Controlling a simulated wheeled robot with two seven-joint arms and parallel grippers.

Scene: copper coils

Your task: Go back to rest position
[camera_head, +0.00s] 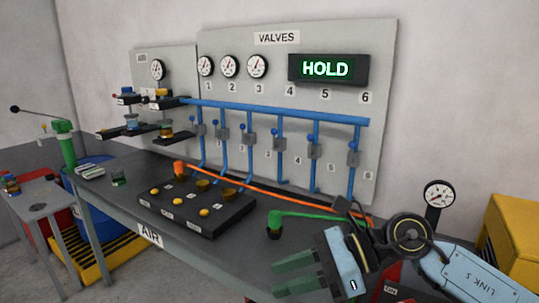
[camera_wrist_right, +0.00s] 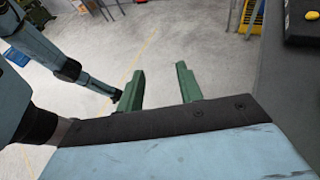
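My right gripper (camera_head: 277,278) is at the front edge of the dark bench in the head view, its green fingers pointing left. In the right wrist view the two fingers of this gripper (camera_wrist_right: 160,75) stand apart with nothing between them, and grey floor shows below. My left gripper does not show in the head view. A blue-grey arm link (camera_wrist_right: 48,55), which looks like mine, comes in at the left of the right wrist view; no left gripper can be made out on it.
The bench (camera_head: 130,205) carries a black button box (camera_head: 215,221), a green-handled valve (camera_head: 275,226) and an orange hose (camera_head: 290,199). Blue pipes (camera_head: 280,111) and a HOLD display (camera_head: 327,69) are behind.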

